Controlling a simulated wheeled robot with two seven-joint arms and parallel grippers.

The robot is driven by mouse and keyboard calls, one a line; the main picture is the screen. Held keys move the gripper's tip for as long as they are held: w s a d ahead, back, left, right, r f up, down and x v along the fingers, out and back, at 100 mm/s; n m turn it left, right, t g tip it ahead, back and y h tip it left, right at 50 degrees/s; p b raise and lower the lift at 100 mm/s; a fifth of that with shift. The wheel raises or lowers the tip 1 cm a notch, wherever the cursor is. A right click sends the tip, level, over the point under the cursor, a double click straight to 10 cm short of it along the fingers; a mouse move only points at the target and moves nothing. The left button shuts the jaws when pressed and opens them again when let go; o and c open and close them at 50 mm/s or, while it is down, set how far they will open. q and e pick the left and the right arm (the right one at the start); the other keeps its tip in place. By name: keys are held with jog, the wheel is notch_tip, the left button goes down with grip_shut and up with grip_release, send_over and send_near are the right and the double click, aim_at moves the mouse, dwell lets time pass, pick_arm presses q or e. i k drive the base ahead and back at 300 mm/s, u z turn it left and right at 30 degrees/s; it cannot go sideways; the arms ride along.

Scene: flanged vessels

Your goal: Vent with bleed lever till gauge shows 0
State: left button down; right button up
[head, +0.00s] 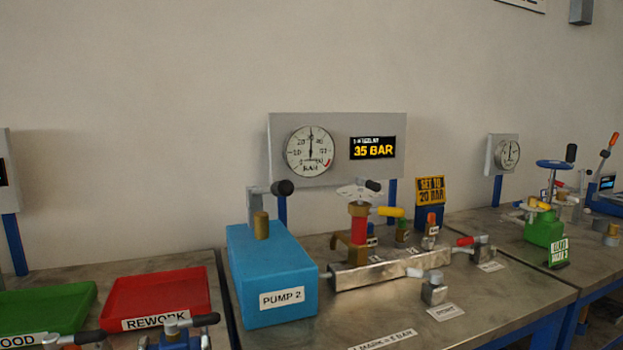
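A round white gauge (310,151) is on a grey panel behind the bench; its needle points about straight up. Beside it a display (373,148) reads 35 BAR. A metal manifold (375,272) lies on the bench below, with a red valve body (359,229) and yellow lever (390,211). A red-tipped lever (466,241) sits at the manifold's right, and a grey-white lever (416,272) at its front. The small labels are too blurred to tell which one is the bleed lever. Neither of my grippers shows.
A blue PUMP 2 box (270,275) with a black-knobbed handle stands left of the manifold. A SET TO 20 BAR sign (430,190) stands behind. A red REWORK tray (157,295) and green tray (45,305) lie left. Black-handled fittings (180,326) rise at the bottom edge.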

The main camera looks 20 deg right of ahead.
aim_at(482, 238)
jog(key=z, duration=3.15)
jog(key=i, duration=1.25)
jog(key=u, duration=2.05)
